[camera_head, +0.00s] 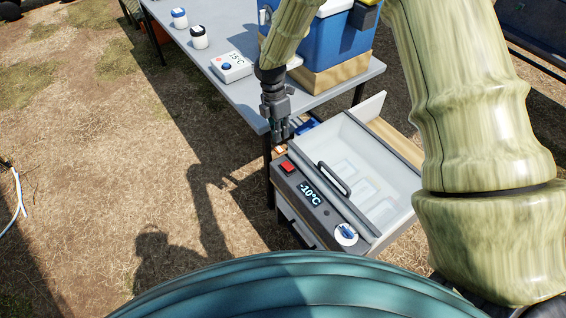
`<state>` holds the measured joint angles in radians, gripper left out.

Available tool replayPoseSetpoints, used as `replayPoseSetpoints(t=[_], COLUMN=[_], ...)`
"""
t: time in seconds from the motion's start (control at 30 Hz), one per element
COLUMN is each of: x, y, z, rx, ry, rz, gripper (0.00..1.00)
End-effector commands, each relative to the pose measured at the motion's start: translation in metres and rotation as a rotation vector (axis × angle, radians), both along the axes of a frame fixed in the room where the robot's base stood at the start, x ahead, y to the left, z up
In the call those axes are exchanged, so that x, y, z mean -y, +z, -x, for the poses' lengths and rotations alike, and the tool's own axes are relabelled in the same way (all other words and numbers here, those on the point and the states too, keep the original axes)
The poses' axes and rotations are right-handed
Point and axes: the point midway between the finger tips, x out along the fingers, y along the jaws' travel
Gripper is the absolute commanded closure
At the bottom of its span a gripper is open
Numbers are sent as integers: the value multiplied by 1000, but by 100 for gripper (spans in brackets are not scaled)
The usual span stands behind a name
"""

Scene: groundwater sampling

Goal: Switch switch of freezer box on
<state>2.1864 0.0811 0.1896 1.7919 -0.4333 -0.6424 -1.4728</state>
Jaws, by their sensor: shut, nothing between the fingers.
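The freezer box (374,158) stands on the ground in front of the table, with a clear lid and a black handle (334,179). Its front panel has a red switch (287,166) at the left end, a display (309,194) reading -10°C, and a blue and white knob (346,234) at the right end. My gripper (281,136) points down, shut and empty, a little above and behind the red switch in the picture. It looks apart from the switch, but the exact gap is hard to judge. Which way the switch is tipped is too small to tell.
A grey table (202,60) behind holds a white device (231,66) with a blue button, two small jars (199,37) and a blue cooler (335,45). A table leg stands close to the freezer's left side. Dry, open ground (90,150) lies to the left.

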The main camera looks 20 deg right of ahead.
Motion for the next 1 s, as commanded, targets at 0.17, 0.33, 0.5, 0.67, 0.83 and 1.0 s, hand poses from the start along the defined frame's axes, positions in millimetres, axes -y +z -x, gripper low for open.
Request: replayPoseSetpoints(t=[0.17,0.33,0.5,0.67,0.83,1.0], x=[0,1,2,3,5,5], y=[-6,-27,-53,-78,-102,-122], z=[1,6,10,14,19,22], rx=[-1,-3,-3,-2,-2,0], ry=[1,2,3,4,4,5], rz=[0,1,0,0,1,0], gripper=[100,100,100,100,100,100])
